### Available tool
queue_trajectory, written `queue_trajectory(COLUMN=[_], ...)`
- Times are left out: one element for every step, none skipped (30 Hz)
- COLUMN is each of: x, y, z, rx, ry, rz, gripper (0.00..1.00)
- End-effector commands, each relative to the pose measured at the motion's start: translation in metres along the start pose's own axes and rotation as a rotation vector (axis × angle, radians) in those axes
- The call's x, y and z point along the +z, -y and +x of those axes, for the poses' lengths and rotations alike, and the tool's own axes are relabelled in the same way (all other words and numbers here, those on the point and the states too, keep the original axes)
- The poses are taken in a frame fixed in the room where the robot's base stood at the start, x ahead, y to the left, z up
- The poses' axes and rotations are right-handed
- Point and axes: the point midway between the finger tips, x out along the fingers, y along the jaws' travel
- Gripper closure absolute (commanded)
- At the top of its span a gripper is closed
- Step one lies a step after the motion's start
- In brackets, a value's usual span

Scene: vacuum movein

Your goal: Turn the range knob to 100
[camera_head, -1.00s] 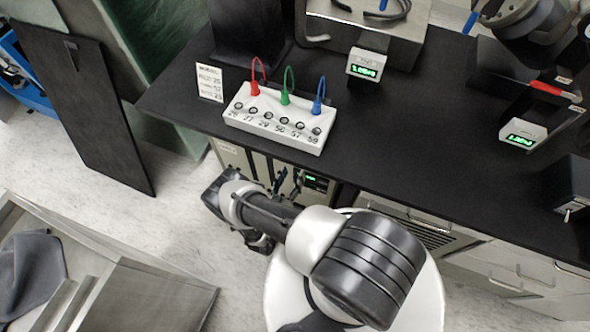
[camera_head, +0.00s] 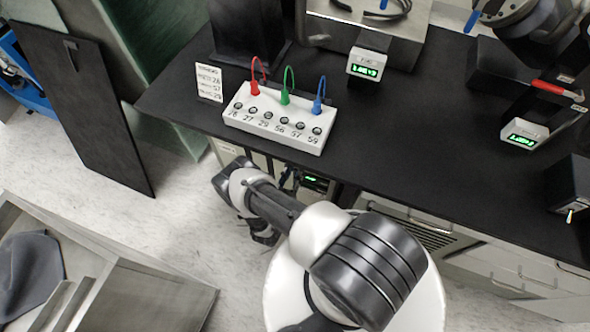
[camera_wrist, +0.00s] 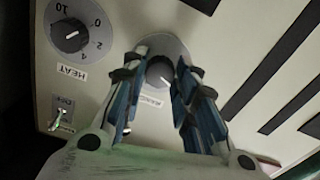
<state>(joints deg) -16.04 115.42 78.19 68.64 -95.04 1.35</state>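In the wrist view, the range knob (camera_wrist: 160,73) is a dark round knob on a grey dial plate, with a white pointer line. A label below it is upside down and partly hidden. My gripper (camera_wrist: 161,68) has its two blue-and-black fingers on either side of the knob. The fingers are apart, with the knob between their tips; gaps seem to show at its sides, though contact is hard to judge. The dial's numbers are mostly hidden by the fingers, so its setting cannot be read. The head view does not show the knob clearly.
A heat knob (camera_wrist: 69,35) and a toggle switch (camera_wrist: 61,118) share the panel. Dark slots lie to the right.

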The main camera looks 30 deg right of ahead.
Motion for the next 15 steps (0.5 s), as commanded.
queue_trajectory(x=[0.0000,0.0000,0.0000,0.0000,0.0000,0.0000,0.0001,0.0001,0.0001,0.0001,0.0001,0.0001,0.0001,0.0001,0.0001], y=[0.0000,0.0000,0.0000,0.0000,0.0000,0.0000,0.0000,0.0000,0.0000,0.0000,0.0000,0.0000,0.0000,0.0000,0.0000], z=[0.0000,-0.0001,-0.0001,-0.0001,-0.0001,-0.0001,-0.0001,-0.0001,-0.0001,-0.0001,-0.0001,-0.0001,-0.0001,-0.0001,-0.0001], rx=[0.000,0.000,0.000,0.000,0.000,0.000,0.000,0.000,0.000,0.000,0.000,0.000,0.000,0.000,0.000], ry=[0.000,0.000,0.000,0.000,0.000,0.000,0.000,0.000,0.000,0.000,0.000,0.000,0.000,0.000,0.000], rz=[0.000,0.000,0.000,0.000,0.000,0.000,0.000,0.000,0.000,0.000,0.001,0.003,0.005,0.009,0.016], gripper=[0.80,0.82,0.85,0.87,0.89,0.92,0.94,0.95,0.97,0.97,0.97,0.97,0.97,0.97,0.97])
